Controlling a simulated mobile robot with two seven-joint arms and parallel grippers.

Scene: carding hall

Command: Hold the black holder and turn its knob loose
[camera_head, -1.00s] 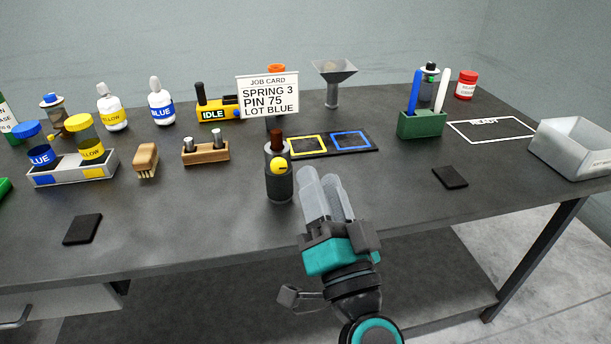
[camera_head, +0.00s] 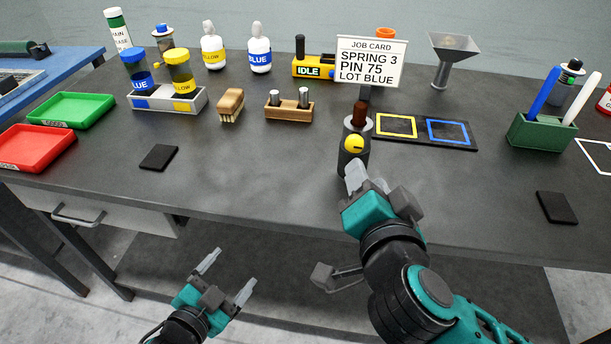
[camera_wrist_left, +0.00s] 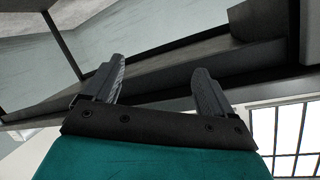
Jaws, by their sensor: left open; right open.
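The black holder (camera_head: 347,161) stands upright on the dark table, a dark cylinder with a yellow knob (camera_head: 354,144) on its side and a brown piece (camera_head: 360,114) sticking out of its top. My right gripper (camera_head: 369,181) is open just in front of the holder and overlaps its lower part in the head view. I cannot tell whether the fingers touch it. My left gripper (camera_head: 228,275) is open and empty, low in front of the table's edge. In the left wrist view its two spread fingers (camera_wrist_left: 155,88) show with nothing between them.
A job card (camera_head: 370,62) stands behind the holder. A black mat (camera_head: 418,142) with yellow and blue squares lies to its right. A wooden block with pins (camera_head: 289,114) stands left of it, and a green pen box (camera_head: 540,135) further right. Dark pads (camera_head: 158,157) lie nearer the front.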

